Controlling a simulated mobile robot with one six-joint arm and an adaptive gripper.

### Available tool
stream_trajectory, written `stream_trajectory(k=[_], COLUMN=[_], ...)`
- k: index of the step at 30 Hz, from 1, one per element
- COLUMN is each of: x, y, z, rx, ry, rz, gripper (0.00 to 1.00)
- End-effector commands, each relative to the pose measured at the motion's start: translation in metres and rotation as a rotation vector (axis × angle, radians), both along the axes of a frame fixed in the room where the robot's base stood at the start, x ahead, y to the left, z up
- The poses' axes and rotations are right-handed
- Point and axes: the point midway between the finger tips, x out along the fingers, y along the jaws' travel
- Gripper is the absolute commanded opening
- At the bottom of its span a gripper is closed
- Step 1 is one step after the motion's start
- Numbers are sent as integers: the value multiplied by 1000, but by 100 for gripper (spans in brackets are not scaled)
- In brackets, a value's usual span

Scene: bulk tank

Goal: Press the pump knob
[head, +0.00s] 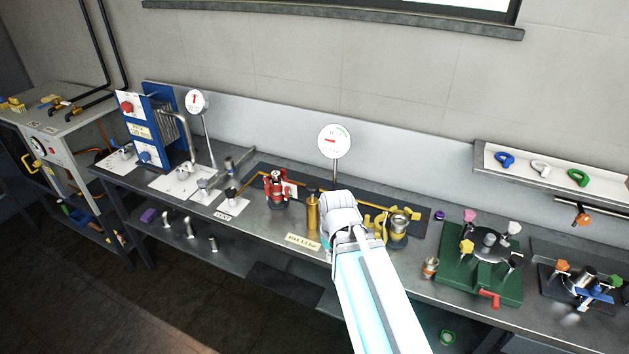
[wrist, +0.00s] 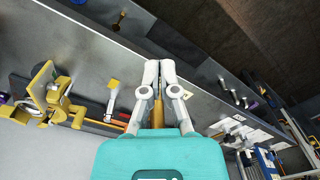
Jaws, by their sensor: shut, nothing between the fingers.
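A brass cylinder (head: 312,214) with a dark knob (head: 312,190) on top stands upright on the bench, behind a small lettered plate (head: 303,242). I take this to be the pump. My arm's white wrist end is just right of it in the head view, and the fingers are hidden there. In the wrist view my gripper (wrist: 159,72) is shut and empty, with its fingertips together. Part of the brass cylinder (wrist: 157,115) shows between and behind the fingers. The knob is hidden in that view, and I cannot tell whether the fingers touch it.
A red device (head: 277,187) stands left of the cylinder. A round gauge (head: 334,141) on a post rises behind it. Yellow fittings with a metal cup (head: 398,223) are close on the right. A green base (head: 477,278) with coloured knobs is farther right. The wall has a shelf (head: 545,178).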

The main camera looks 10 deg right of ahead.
Motion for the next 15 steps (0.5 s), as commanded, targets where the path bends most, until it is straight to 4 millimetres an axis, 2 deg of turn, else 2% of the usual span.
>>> stream_trajectory(k=[8,15], x=[59,130], y=[-8,-22], z=[33,76], rx=[145,287], ry=[-91,-282], rz=[205,464], gripper=[0,0])
